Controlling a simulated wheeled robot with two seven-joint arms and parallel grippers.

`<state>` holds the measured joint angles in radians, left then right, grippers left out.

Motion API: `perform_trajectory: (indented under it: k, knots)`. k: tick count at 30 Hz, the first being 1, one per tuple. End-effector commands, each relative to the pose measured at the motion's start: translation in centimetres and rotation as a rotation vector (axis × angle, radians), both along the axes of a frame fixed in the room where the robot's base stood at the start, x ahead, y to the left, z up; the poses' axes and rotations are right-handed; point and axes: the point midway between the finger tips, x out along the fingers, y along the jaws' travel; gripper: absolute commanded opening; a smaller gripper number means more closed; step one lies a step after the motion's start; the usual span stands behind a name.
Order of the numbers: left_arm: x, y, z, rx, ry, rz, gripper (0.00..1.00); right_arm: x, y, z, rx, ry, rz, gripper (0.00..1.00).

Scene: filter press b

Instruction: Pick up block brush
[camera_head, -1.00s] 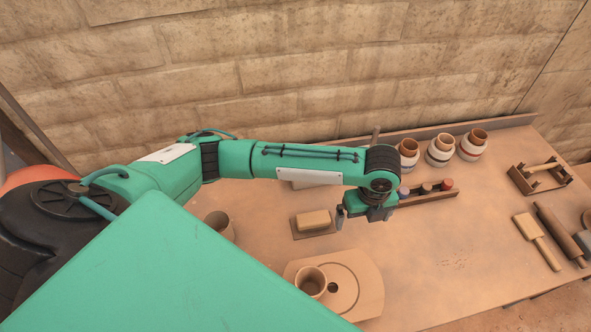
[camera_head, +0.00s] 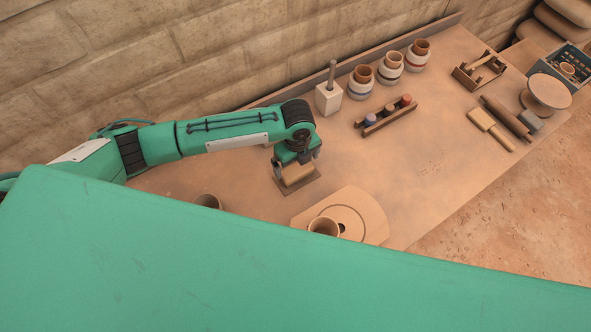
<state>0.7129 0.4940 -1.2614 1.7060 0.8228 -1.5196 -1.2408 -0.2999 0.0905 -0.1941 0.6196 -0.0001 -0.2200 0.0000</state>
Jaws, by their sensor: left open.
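The block brush (camera_head: 297,175) looks like a tan, rounded block lying on a small dark mat (camera_head: 291,194) on the table. My left gripper (camera_head: 298,165) is directly over it, pointing down, with its fingers apart at the block's two ends. The gripper hides the top and back of the block. I cannot tell whether the fingers touch it. My right gripper is not in view.
A pale block with an upright stick (camera_head: 329,97), a rack (camera_head: 388,117) and several jars (camera_head: 391,67) stand behind and right. The table's middle right is clear.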

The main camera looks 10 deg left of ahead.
Motion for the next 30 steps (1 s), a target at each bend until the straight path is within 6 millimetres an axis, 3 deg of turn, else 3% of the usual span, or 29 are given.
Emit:
perform_trajectory:
  k: [3, 6, 14, 22, 27, 30]
  knots:
    - [0.0, 0.0, -0.6, 0.0, 0.001, 0.0, 1.0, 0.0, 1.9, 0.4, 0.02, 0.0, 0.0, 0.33]
    - [0.0, 0.1, -1.8, 0.001, 0.003, 0.0, 1.0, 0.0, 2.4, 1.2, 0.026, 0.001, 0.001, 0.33]
    - [0.0, 0.2, -5.0, 0.001, 0.002, -0.001, 1.0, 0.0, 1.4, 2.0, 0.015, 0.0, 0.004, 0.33]
    - [0.0, 0.2, -5.4, 0.0, 0.0, -0.002, 1.0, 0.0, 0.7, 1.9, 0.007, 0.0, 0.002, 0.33]
    - [0.0, 0.2, -5.3, 0.0, 0.0, -0.001, 0.67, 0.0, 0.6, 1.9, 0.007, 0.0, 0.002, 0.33]
    - [0.1, 0.2, -5.3, 0.0, 0.0, -0.001, 0.66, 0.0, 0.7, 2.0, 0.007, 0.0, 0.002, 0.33]
